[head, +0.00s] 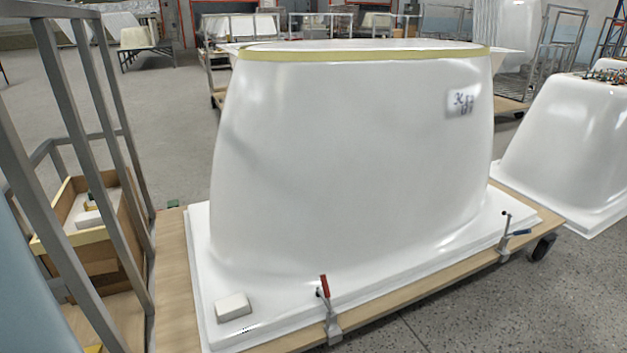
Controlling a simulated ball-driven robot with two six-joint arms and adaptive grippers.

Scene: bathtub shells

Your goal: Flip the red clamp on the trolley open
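The red clamp (325,287) sits at the front edge of the wooden trolley (372,312). Its red handle stands nearly upright, and its grey metal body (333,325) is fixed at the trolley's edge below. The clamp is beside the flange of a large white upside-down bathtub shell (350,160) that rests on the trolley. Neither of my grippers is in the head view, and nothing touches the clamp.
A second clamp with a blue handle (520,233) is farther right on the same edge. A white block (233,306) lies on the flange. A grey metal rack (75,120) with a cardboard box (92,225) stands left. Another shell (570,145) is right. Floor at front right is clear.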

